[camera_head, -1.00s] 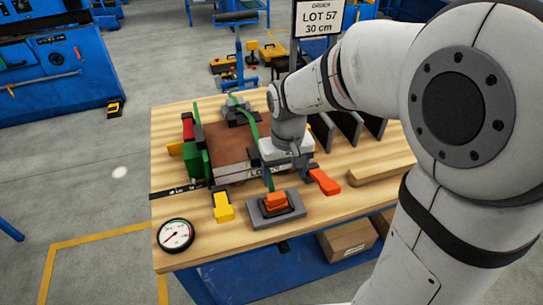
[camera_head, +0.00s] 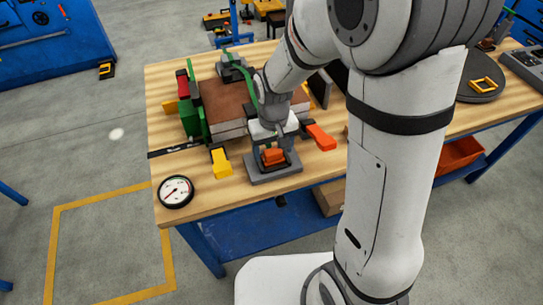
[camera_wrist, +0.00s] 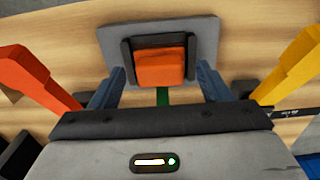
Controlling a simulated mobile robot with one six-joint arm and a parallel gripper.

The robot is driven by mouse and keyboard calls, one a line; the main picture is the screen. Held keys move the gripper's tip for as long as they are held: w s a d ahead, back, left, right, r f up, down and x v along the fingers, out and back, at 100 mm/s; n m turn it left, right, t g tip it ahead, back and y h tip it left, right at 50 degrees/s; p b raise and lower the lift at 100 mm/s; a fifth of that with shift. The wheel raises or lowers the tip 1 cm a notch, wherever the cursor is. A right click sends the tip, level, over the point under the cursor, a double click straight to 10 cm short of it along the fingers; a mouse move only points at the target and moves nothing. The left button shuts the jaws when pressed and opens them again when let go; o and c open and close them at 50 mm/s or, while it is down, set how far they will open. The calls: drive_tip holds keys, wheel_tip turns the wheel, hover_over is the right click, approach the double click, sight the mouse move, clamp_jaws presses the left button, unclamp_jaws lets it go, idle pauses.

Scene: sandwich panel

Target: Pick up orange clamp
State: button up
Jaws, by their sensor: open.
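An orange block (camera_head: 273,156) sits in a dark bracket on a grey base plate (camera_head: 262,177) near the table's front edge. In the wrist view the orange block (camera_wrist: 160,68) lies ahead of the fingertips, with the dark bracket around it. My gripper (camera_wrist: 157,85) is open, its two blue-grey fingers apart and nothing visibly held between them. In the head view my gripper (camera_head: 275,138) is just behind and above the block. An orange-red clamp arm (camera_head: 321,138) lies to the right; it shows at the wrist view's left (camera_wrist: 30,72). I cannot tell which orange piece is the named clamp.
A yellow clamp arm (camera_head: 220,163) stands left of the plate. The brown-topped panel stack (camera_head: 225,100) lies behind, with a green clamp (camera_head: 191,118) at its left. A round gauge (camera_head: 175,191) is at the front left corner.

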sight(273, 151)
drive_tip(key=c, duration=1.1)
drive_tip(key=shift+r, duration=0.1)
wheel_tip(273, 151, up, 15)
drive_tip(key=p, duration=0.3)
drive_tip(key=shift+p, duration=0.3)
